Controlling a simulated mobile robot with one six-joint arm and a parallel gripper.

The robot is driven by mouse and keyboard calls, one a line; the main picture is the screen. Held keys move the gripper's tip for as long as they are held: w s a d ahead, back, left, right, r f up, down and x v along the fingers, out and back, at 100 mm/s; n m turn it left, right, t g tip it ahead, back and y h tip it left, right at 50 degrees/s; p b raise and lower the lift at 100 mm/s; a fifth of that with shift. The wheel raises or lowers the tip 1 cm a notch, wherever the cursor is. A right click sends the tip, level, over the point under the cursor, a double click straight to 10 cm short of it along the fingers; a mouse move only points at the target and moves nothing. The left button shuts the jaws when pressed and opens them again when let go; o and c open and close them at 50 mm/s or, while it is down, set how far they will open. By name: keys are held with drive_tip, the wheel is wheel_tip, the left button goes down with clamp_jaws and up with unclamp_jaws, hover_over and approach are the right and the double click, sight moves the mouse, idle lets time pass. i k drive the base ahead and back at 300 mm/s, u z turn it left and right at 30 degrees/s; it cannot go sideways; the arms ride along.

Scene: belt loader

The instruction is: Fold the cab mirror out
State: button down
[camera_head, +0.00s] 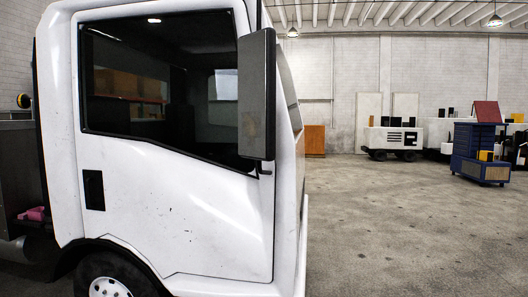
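The cab mirror (257,95) is a tall, dark grey, flat housing at the front edge of the white cab (190,200). It stands upright beside the front edge of the side window (165,85) and covers part of the glass edge and pillar. A small dark bracket (265,170) shows at its lower end. I cannot tell its exact fold angle from this one view. The cab door is closed, with a black handle recess (94,190) on its left. My gripper is not in view.
A front wheel (110,287) sits under the cab at lower left. Concrete floor (400,235) is open to the right of the cab. A blue cart (480,150) and a white vehicle (395,138) stand farther back. A wooden cabinet (314,140) is by the rear wall.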

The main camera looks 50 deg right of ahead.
sight(256, 51)
drive_tip(key=z, duration=0.65)
drive_tip(key=i, duration=0.9)
drive_tip(key=z, duration=0.05)
drive_tip(key=k, duration=0.95)
drive_tip(key=z, duration=0.2)
drive_tip(key=i, duration=0.65)
drive_tip(key=u, duration=0.05)
